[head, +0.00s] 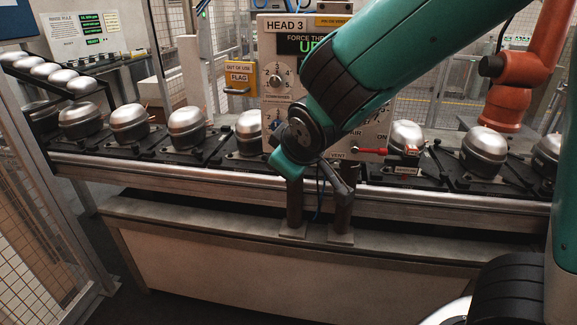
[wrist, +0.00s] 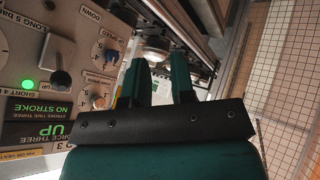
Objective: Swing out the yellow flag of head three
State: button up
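The yellow flag (head: 253,79) shows in the head view at the left edge of the HEAD 3 panel (head: 297,108), with labels reading OUT OF USE and FLAG and a metal handle (head: 236,91) pointing left. The panel also fills the left of the wrist view (wrist: 68,50). My gripper (wrist: 160,78) is open in the wrist view, its two green fingers apart with nothing held between them. A thin yellow strip shows beside the left finger; I cannot tell whether it is the flag.
A red-handled valve (head: 372,151) sits right of my wrist. An orange robot arm (head: 518,70) stands at the right. Mesh fencing (head: 28,240) closes the left.

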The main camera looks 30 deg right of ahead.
jog(key=shift+g+y, duration=0.7)
jog(key=shift+g, duration=0.2)
jog(key=shift+s+a+r, duration=0.1)
jog(key=shift+s+a, duration=0.2)
jog(key=shift+s, duration=0.35)
jog(key=shift+s+a, duration=0.3)
jog(key=shift+s, duration=0.3)
jog(key=shift+s+a+r, duration=0.1)
jog(key=shift+s+a, duration=0.2)
jog(key=shift+s, duration=0.35)
jog(key=s+a+r+g+y, duration=0.1)
jog(key=s+a+g, duration=0.1)
jog(key=s, duration=0.6)
jog(key=s+a+r+g+y, duration=0.1)
jog(key=s+a+g+y, duration=0.1)
jog(key=s, duration=0.7)
jog(key=a+g, duration=0.1)
jog(key=g, duration=0.1)
jog(key=shift+s+r+n+g+y, duration=0.15)
jog(key=shift+r+n+g+y, duration=0.15)
jog(key=shift+r, duration=0.05)
